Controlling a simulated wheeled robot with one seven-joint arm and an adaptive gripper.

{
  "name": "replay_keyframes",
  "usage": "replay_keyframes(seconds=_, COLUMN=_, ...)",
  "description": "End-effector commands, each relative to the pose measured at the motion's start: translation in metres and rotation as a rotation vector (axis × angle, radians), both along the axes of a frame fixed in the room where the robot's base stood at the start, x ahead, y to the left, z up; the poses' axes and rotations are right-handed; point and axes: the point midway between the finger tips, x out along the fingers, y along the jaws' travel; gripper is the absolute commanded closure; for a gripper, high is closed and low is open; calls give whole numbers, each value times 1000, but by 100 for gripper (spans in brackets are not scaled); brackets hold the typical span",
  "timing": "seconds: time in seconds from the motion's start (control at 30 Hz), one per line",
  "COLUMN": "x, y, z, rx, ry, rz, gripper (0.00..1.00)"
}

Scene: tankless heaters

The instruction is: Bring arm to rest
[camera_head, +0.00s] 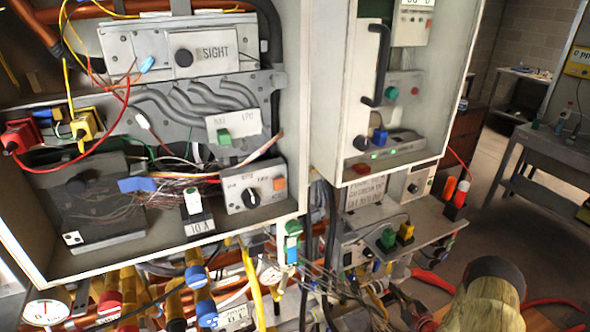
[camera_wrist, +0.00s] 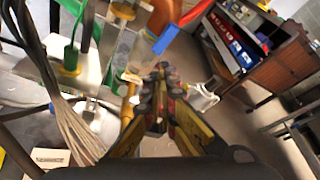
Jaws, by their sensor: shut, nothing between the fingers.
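My gripper (camera_wrist: 162,85) shows in the wrist view, with its yellow and dark fingers pointing up the picture. The fingertips are together with nothing between them. Below and around the fingers I see grey floor, with a bundle of pale cables (camera_wrist: 75,128) to the left. I cannot make out the gripper in the head view.
The left open heater cabinet (camera_head: 295,130) and right cabinet (camera_head: 330,90) fill much of the head view. Pipes and valves (camera_head: 196,278) crowd below. A grey workbench (camera_head: 545,148) stands at the right. Floor is open between. A brown cabinet (camera_wrist: 285,62) shows in the wrist view.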

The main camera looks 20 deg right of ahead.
Motion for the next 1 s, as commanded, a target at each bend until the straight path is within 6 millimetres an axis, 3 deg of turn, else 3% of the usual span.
replay_keyframes(seconds=0.1, x=-1, y=2, z=-3, rx=34, ry=10, rz=-4, gripper=100)
replay_keyframes(seconds=0.17, x=-3, y=15, z=-9, rx=56, ry=32, rz=37, gripper=100)
replay_keyframes(seconds=0.3, x=-27, y=76, z=-27, rx=130, ry=118, rz=199, gripper=100)
replay_keyframes(seconds=0.37, x=-39, y=103, z=-23, rx=146, ry=154, rz=295, gripper=100)
replay_keyframes(seconds=0.57, x=-74, y=179, z=34, rx=83, ry=264, rz=657, gripper=100)
replay_keyframes(seconds=0.7, x=-106, y=227, z=88, rx=-57, ry=349, rz=940, gripper=100)
replay_keyframes(seconds=0.8, x=-131, y=251, z=124, rx=-184, ry=405, rz=1118, gripper=100)
replay_keyframes(seconds=1.0, x=-179, y=279, z=186, rx=-485, ry=506, rz=1409, gripper=100)
